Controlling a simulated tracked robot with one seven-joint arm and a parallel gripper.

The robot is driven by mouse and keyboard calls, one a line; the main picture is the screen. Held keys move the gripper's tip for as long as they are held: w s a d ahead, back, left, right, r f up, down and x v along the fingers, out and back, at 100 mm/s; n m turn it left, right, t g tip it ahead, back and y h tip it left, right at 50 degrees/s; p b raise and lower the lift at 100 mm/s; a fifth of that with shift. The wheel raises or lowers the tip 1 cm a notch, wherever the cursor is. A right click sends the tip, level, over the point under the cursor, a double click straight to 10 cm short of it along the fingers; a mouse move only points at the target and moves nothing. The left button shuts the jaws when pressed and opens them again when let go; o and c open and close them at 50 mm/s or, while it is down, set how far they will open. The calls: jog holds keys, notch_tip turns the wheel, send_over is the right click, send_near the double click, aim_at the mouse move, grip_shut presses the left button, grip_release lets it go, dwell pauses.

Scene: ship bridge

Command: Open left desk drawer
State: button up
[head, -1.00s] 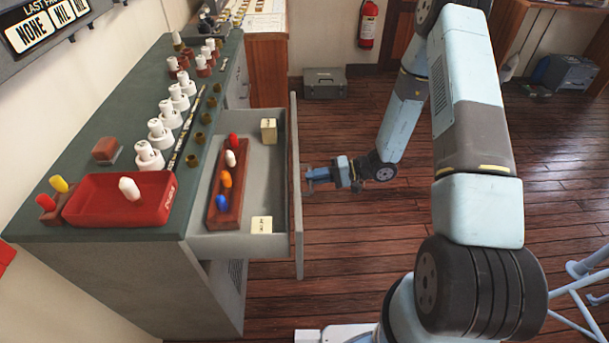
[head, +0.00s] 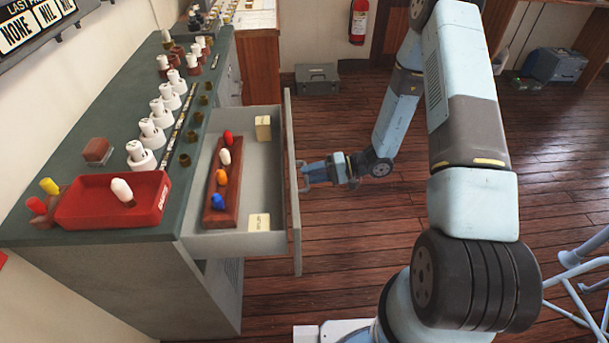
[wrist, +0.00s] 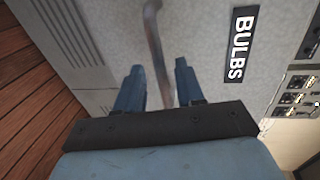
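The desk drawer (head: 262,178) is pulled well out from the grey desk with the green top (head: 90,115). Its front panel (head: 293,205) faces right. My gripper (head: 304,175) is just outside this panel. In the wrist view, the grey drawer front (wrist: 205,45) carries a BULBS label (wrist: 237,44). The curved metal bar handle (wrist: 153,35) runs between the two blue fingers of my gripper (wrist: 158,88). The fingers are apart, with visible gaps on both sides of the handle. Whether a finger touches it deeper down is hard to see.
Inside the drawer are a brown rack (head: 225,190) of coloured bulbs and small cream boxes (head: 259,222). A red tray (head: 90,205) and several white bulbs in holders stand on the desktop. The wooden floor (head: 335,225) right of the drawer is clear. A grey toolbox (head: 317,79) sits behind.

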jog(key=v, duration=1.3)
jog(key=shift+d, duration=0.25)
jog(key=s+r+n+g+h, duration=0.1)
jog(key=s+r+h, duration=0.25)
jog(key=r, duration=0.75)
jog(key=s+r+n+g+h, duration=0.1)
jog(key=s+r+h, duration=0.25)
jog(key=r, duration=0.75)
jog(key=s+d+r+m+t+h, duration=0.1)
jog(key=s+d+r+t+h, duration=0.2)
jog(key=s+r, duration=0.4)
jog(key=s+d+r+m+t+h, duration=0.1)
jog(key=s+d+r+t+h, duration=0.2)
jog(key=s+r+t+h, duration=0.2)
jog(key=shift+s+r+m+h, duration=0.3)
jog(key=shift+s+r, duration=1.4)
jog(key=shift+r, duration=1.6)
